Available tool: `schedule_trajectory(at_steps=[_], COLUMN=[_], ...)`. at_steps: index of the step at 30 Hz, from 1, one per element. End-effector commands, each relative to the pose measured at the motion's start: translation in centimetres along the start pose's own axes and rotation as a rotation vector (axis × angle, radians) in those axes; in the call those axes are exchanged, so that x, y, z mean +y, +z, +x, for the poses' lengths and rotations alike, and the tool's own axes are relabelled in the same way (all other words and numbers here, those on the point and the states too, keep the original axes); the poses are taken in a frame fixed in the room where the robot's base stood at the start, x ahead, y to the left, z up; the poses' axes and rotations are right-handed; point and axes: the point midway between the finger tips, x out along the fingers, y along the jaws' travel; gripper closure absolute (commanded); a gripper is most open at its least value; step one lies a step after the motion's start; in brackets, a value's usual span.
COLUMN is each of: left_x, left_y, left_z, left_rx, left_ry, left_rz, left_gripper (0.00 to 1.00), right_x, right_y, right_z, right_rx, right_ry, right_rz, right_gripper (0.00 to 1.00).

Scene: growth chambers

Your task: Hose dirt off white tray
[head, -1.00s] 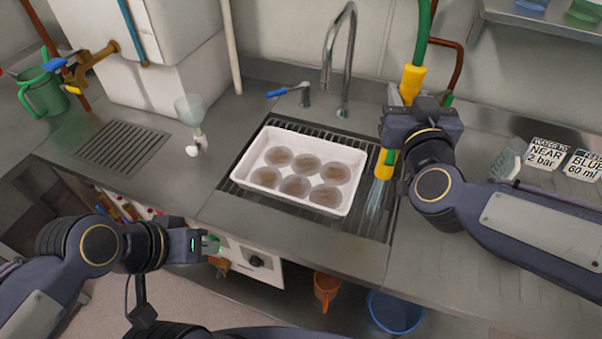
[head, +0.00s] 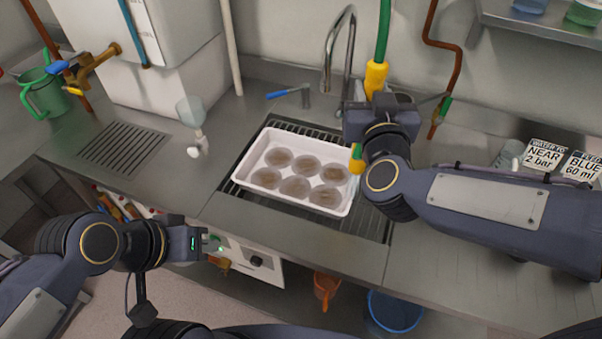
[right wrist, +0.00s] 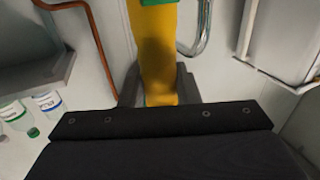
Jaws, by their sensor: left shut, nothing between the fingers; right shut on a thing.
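The white tray (head: 271,198) lies on the slatted sink grate in the head view, with several round brown dirt patches (head: 297,187) on its floor. My right gripper (head: 360,130) is shut on the yellow hose nozzle (head: 376,76), whose green hose (head: 384,30) runs up out of view. The nozzle's lower tip (head: 357,160) is at the tray's right edge; no water shows from it. In the right wrist view the yellow nozzle (right wrist: 157,50) stands between the fingers. My left gripper (head: 208,244) is shut and empty in front of the counter, left of the tray.
A chrome faucet (head: 340,50) stands behind the tray, with a blue-handled lever (head: 285,93) beside it. A funnel-like clear vessel (head: 190,110) stands to the left. A shelf (head: 545,25) overhangs the back right.

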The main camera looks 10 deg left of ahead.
Motion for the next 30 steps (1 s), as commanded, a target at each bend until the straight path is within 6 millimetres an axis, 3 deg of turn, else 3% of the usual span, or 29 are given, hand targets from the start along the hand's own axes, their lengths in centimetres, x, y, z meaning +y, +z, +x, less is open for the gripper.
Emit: schedule_trajectory(at_steps=[16, 30], left_x=[0.2, 0.2], left_y=[-0.3, -0.3], left_z=[-0.5, -0.5], left_rx=[0.000, 0.000], left_ry=[0.000, 0.000], left_rz=[0.000, 0.000], left_gripper=[1.00, 1.00], right_x=[-3.5, -3.7], right_y=[-0.1, -0.1], right_z=[1.3, 1.5], right_rx=[0.001, 0.002], right_ry=[0.000, 0.002], right_rz=[0.001, 0.001], right_gripper=[0.98, 0.98])
